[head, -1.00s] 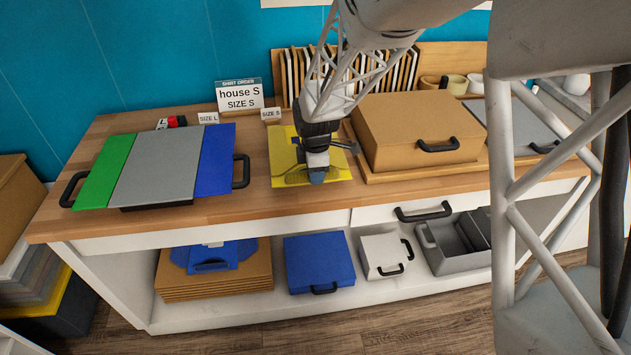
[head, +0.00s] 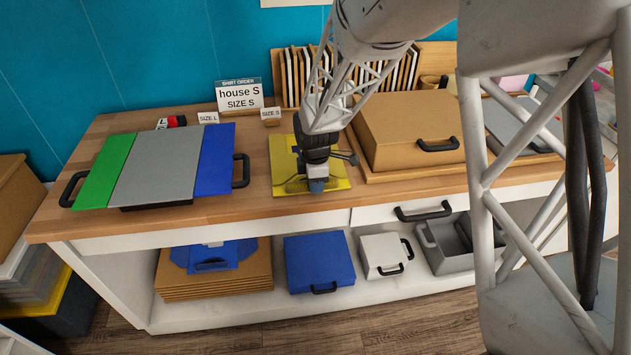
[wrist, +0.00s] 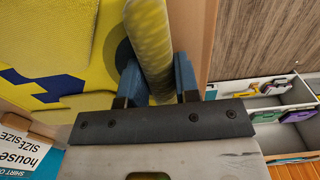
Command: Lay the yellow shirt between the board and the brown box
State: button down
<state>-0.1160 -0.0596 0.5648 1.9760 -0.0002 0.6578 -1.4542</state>
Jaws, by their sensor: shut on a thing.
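The yellow shirt (head: 284,158) lies on the wooden counter between the board and the brown box, its near edge close to the counter's front. In the wrist view the shirt (wrist: 75,30) shows a dark blue print and a rolled or folded yellow edge. My gripper (head: 317,187) is over the shirt's near part; in the wrist view my gripper (wrist: 160,85) is shut on that yellow edge. The board (head: 155,170), grey with a green and a blue flap, lies to the left. The brown box (head: 405,130) stands to the right, lid shut.
The order sign (head: 240,95) reads house S, SIZE S. A size S block (head: 271,115) stands behind the shirt. A rack of upright panels (head: 290,75) is at the back. Bare counter (head: 258,195) separates the board from the shirt.

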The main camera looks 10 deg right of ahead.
jog(key=c, duration=0.8)
grip_release()
jog(key=shift+c, duration=0.2)
notch_tip(320, 180, up, 12)
jog(key=shift+s+r, duration=0.1)
jog(key=shift+r, duration=0.05)
dwell(0.3)
